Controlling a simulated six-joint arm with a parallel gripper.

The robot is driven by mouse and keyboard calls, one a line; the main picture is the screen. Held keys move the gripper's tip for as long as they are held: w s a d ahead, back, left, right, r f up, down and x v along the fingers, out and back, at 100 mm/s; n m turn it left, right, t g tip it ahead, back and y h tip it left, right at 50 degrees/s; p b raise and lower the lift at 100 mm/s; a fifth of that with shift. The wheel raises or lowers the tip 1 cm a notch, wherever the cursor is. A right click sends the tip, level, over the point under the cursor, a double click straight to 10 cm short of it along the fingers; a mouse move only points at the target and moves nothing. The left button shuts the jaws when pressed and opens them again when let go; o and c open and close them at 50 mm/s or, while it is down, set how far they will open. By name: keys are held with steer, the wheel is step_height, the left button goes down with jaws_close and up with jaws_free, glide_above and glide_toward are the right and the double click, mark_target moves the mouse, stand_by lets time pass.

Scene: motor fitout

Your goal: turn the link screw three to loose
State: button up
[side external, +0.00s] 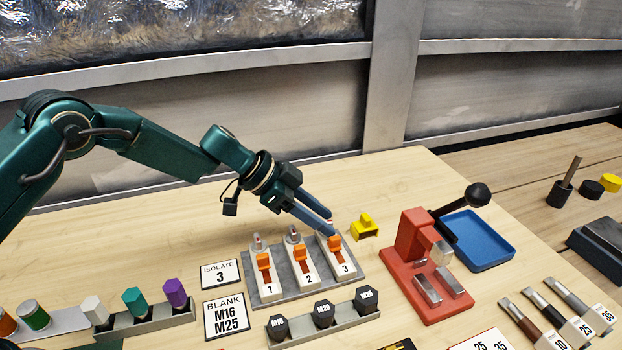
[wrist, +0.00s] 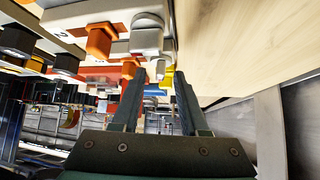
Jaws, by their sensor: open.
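Link block three (side external: 343,268) is the rightmost of three white blocks, labelled 3, on a grey base. Its orange link (side external: 335,243) sits upright near the top. My gripper (side external: 331,230) reaches down from the upper left to the top of this block. Its fingers are open and cover most of the link screw in the side view. In the wrist view a small pale screw head (wrist: 154,71) shows near the gap between my fingertips (wrist: 160,78). I cannot tell whether they touch it. The nearer screw (wrist: 148,36) belongs to block two.
Blocks 1 (side external: 268,284) and 2 (side external: 308,276) stand just left. A yellow piece (side external: 364,227) lies right of block three. A red press (side external: 425,270) with a black-knobbed lever and a blue tray (side external: 480,240) stand farther right. An ISOLATE 3 card (side external: 220,274) lies left.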

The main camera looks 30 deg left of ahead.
jaws_close()
steer(key=shift+d+r+n+t+y, duration=0.2)
steer(key=shift+n+t+y, duration=0.1)
steer(key=shift+n, duration=0.2)
steer(key=shift+n+t, duration=0.5)
steer(key=shift+n, duration=0.1)
steer(key=shift+y, duration=0.3)
steer(key=shift+s+n, duration=0.1)
steer(key=shift+n, duration=0.3)
steer(key=shift+f, duration=0.1)
